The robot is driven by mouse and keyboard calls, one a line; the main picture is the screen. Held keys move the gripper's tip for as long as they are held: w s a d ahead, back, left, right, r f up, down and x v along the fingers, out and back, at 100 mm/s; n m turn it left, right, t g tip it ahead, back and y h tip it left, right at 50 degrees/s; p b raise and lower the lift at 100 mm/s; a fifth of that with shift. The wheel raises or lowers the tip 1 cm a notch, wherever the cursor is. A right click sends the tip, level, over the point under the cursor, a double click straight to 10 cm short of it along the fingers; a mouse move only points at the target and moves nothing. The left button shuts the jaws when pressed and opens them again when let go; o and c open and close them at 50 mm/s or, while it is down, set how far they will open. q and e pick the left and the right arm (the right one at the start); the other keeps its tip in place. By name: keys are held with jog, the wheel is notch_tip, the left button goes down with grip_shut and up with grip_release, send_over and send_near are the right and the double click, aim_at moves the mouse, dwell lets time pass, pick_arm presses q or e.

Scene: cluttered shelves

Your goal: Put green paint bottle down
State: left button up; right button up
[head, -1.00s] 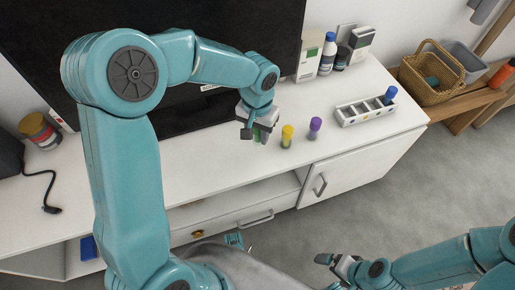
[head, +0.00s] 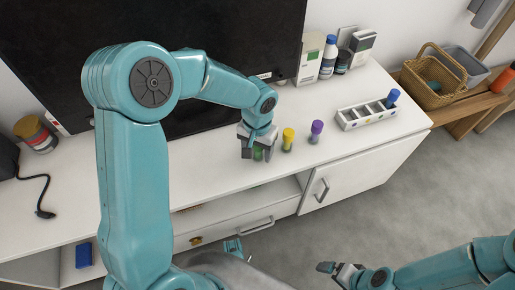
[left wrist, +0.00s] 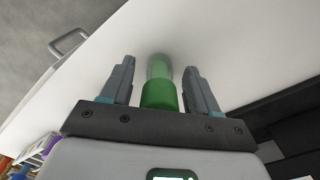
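The green paint bottle (left wrist: 160,92) is between the two fingers of my left gripper (left wrist: 158,85) in the left wrist view, with a narrow gap showing on each side. In the head view, the green bottle (head: 258,154) is partly hidden by my left gripper (head: 257,152), low at the white cabinet top (head: 215,172), left of the yellow bottle (head: 288,140). The purple bottle (head: 316,132) stands further right. My right gripper (head: 340,269) is low at the right, away from the cabinet; its finger opening is unclear.
A white rack (head: 368,118) with a blue bottle (head: 392,98) is at the right end of the cabinet top. Boxes and bottles (head: 328,56) stand behind it. A black screen (head: 190,70) backs the cabinet. The top's front strip is clear.

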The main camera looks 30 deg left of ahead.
pick_arm(q)
jog(key=shift+r, duration=0.25)
notch_tip(320, 180, up, 12)
jog(key=p, duration=0.4)
jog(key=shift+f, duration=0.1)
dwell(0.3)
